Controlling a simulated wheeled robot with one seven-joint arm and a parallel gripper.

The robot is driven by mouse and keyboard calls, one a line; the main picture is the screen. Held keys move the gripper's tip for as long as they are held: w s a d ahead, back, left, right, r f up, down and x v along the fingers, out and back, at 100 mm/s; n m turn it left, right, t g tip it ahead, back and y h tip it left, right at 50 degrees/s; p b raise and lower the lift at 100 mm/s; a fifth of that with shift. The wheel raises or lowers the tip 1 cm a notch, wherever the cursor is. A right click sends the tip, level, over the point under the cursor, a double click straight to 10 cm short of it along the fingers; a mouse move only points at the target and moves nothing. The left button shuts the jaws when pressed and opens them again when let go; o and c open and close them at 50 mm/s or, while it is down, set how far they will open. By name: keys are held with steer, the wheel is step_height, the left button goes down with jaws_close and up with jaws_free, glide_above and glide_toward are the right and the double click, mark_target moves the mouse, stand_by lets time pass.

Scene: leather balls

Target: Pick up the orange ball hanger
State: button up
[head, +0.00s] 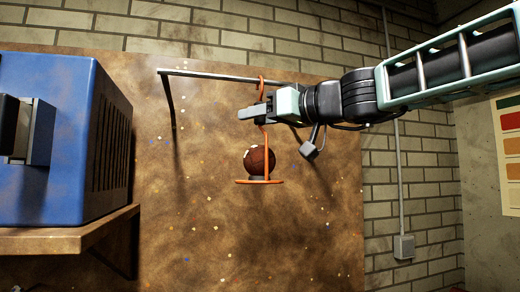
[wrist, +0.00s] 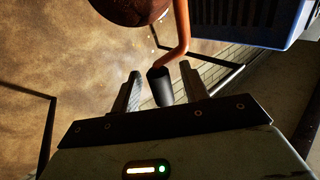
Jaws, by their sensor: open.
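The orange ball hanger (head: 267,152) hangs by its hook from a thin metal rod in the head view. A dark brown ball (head: 260,160) sits on its flat orange base. My gripper (head: 250,113) is at the upper part of the hanger, below the hook, and covers part of it. In the wrist view the orange bar (wrist: 181,28) bends down to a black cylinder-shaped grip, which lies between the open fingers of my gripper (wrist: 161,74). Gaps show on both sides of the grip. The ball (wrist: 132,8) is cut off at the top edge.
The rod (head: 215,76) sticks out in front of a stained brown board (head: 200,235). A blue box (head: 65,140) with vents stands on a wooden shelf (head: 60,240) at left. Open room lies below the hanger.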

jaws_close()
steer(key=shift+r, duration=0.15)
